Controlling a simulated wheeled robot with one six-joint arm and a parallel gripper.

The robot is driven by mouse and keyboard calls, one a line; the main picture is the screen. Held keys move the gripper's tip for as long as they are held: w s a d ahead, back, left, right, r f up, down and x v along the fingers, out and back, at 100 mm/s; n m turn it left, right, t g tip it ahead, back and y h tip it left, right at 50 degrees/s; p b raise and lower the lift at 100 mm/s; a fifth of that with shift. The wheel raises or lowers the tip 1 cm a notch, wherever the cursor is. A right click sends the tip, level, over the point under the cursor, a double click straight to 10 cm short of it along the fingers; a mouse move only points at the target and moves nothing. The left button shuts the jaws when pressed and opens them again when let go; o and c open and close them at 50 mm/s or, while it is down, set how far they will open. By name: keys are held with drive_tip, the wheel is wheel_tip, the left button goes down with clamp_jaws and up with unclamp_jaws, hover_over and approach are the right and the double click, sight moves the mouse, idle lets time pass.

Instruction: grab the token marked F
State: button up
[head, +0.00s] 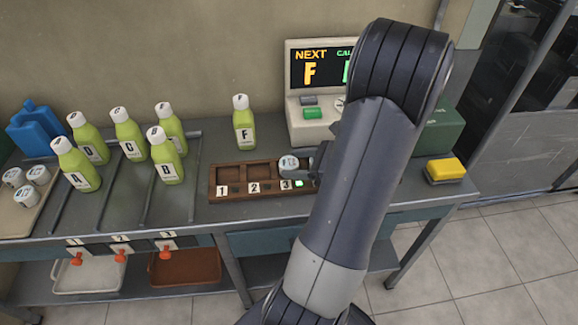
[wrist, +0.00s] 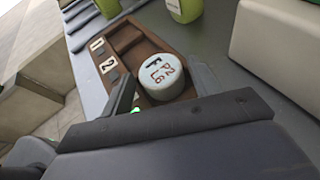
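The token marked F (wrist: 160,76) is a white round piece with a dark F and red characters on top. It sits in compartment 3 of the wooden tray (wrist: 146,44), and shows in the head view too (head: 289,163). My gripper (wrist: 161,72) is open, with one finger on each side of the token. Small gaps seem to remain, though contact is hard to judge. In the head view my gripper (head: 316,163) is partly hidden behind my arm. The display (head: 322,68) reads NEXT F.
Tray compartments 1 and 2 are empty. A green bottle marked F (head: 244,128) stands behind the tray. Several lettered bottles (head: 128,135) stand in lanes at left. More white tokens (head: 26,185) lie at far left. A yellow sponge (head: 445,169) is at right.

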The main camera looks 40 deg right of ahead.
drive_tip(key=c, duration=0.8)
drive_tip(key=shift+o, duration=0.2)
drive_tip(key=shift+r, duration=0.1)
